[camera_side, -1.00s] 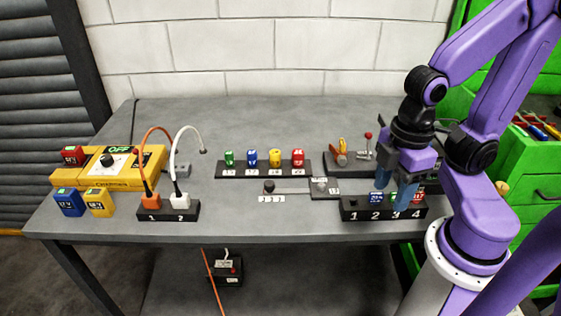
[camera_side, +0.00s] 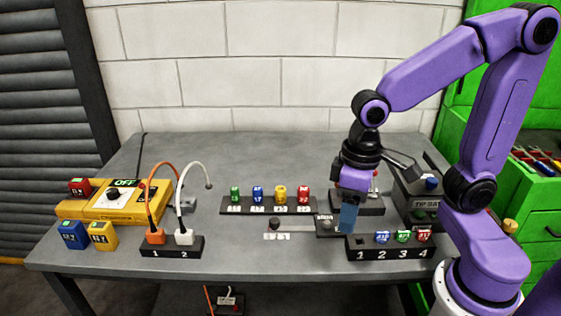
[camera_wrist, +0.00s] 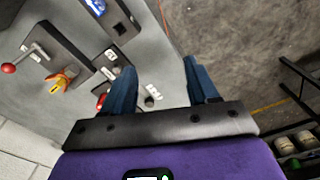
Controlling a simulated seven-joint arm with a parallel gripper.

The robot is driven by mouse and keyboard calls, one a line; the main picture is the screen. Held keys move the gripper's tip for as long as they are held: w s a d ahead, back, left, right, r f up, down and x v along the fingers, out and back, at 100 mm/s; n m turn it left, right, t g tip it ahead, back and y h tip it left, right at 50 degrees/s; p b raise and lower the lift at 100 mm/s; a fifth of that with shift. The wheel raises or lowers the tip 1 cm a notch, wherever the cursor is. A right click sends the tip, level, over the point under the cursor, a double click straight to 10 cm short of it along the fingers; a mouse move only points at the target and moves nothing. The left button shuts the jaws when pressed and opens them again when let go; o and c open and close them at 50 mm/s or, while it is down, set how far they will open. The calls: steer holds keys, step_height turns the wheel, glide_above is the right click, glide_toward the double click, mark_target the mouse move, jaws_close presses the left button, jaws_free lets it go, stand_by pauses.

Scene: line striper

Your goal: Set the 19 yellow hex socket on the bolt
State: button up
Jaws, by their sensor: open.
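The yellow socket (camera_side: 280,194) stands upright in a dark rack (camera_side: 226,208), between a blue socket (camera_side: 257,194) and a red socket (camera_side: 304,196). Its number is too small to read surely. A flat bar with a dark round knob (camera_side: 275,223) lies in front of the rack. I cannot tell which part is the bolt. My gripper (camera_side: 348,222) is open and empty, pointing down right of the rack, near the left end of the numbered block. In the wrist view my gripper (camera_wrist: 157,66) has its blue fingers apart with nothing held between them.
The numbered block (camera_side: 373,254) holds blue, green and red pieces at the front right. A lever with a red ball (camera_wrist: 8,68) and an orange-yellow part (camera_wrist: 58,82) show in the wrist view. A yellow control box (camera_side: 110,208) and cabled plugs stand left.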

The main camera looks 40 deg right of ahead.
steer(key=w+m, duration=0.8)
steer(key=w, duration=0.2)
steer(key=m, duration=1.4)
glide_above(281, 189)
step_height(281, 189, down, 2)
steer(key=shift+w+f+m, duration=0.1)
steer(key=shift+f+m, duration=0.2)
steer(key=shift+f, duration=4.9)
steer(key=c, duration=1)
